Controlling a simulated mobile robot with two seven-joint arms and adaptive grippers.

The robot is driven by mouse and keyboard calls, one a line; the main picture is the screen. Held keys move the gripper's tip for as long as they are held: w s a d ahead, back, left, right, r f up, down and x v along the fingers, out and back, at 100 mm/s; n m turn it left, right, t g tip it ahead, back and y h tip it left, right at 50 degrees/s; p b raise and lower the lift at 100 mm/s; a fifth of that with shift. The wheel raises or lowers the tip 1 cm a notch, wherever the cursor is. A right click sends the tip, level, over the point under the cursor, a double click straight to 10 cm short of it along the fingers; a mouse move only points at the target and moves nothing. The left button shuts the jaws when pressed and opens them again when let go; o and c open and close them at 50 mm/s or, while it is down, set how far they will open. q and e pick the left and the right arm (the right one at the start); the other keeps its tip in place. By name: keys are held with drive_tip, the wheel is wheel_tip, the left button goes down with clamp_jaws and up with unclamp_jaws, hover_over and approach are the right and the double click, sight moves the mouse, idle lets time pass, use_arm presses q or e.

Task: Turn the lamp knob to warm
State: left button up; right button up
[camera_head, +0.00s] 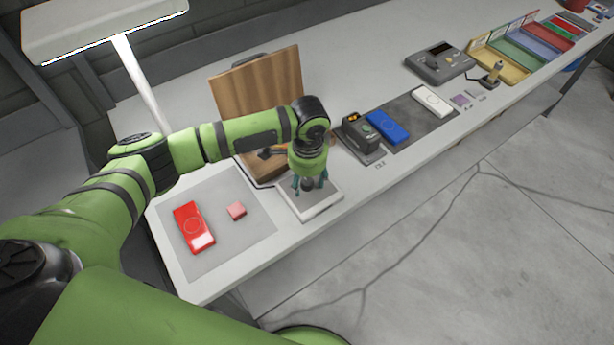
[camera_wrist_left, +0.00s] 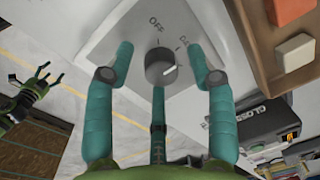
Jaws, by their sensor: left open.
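The lamp knob (camera_wrist_left: 160,66) is a dark round knob on a white control box (camera_head: 322,203) at the table's front edge. OFF is printed above it in the wrist view, with a label starting "DA" to its right, partly hidden by a finger. The knob's white mark points right and slightly up. My left gripper (camera_head: 310,186) is over the box, its teal fingers open around the knob with visible gaps (camera_wrist_left: 160,50). My right gripper (camera_wrist_left: 42,84) shows at the wrist view's left, fingers spread.
A wooden board (camera_head: 258,85) stands behind. A black device (camera_head: 361,137), a blue device (camera_head: 388,126) and coloured trays (camera_head: 495,66) extend right.

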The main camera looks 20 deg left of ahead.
use_arm(q)
drive_tip(key=c, duration=0.6)
clamp_jaws()
drive_tip(key=shift+s+r+m+p, duration=0.1)
drive_tip(key=shift+m+p, duration=0.7)
drive_tip(key=shift+m, duration=0.3)
drive_tip(key=shift+m+p, duration=0.5)
drive_tip(key=shift+m, duration=0.4)
drive_tip(key=m+p, duration=0.1)
drive_tip(key=m, duration=0.2)
drive_tip(key=shift+a, duration=0.1)
drive_tip(key=shift+m+p, duration=0.3)
drive_tip(key=shift+m, duration=1.5)
use_arm(e)
drive_tip(key=shift+s+d+r, duration=0.1)
drive_tip(key=shift+s+r, duration=0.15)
drive_tip(key=shift+r, duration=0.45)
drive_tip(key=shift+s+d+r, duration=0.1)
drive_tip(key=shift+s+r, duration=0.1)
drive_tip(key=shift+r, duration=0.45)
drive_tip(key=shift+s+r, duration=0.25)
drive_tip(key=shift+r, duration=0.45)
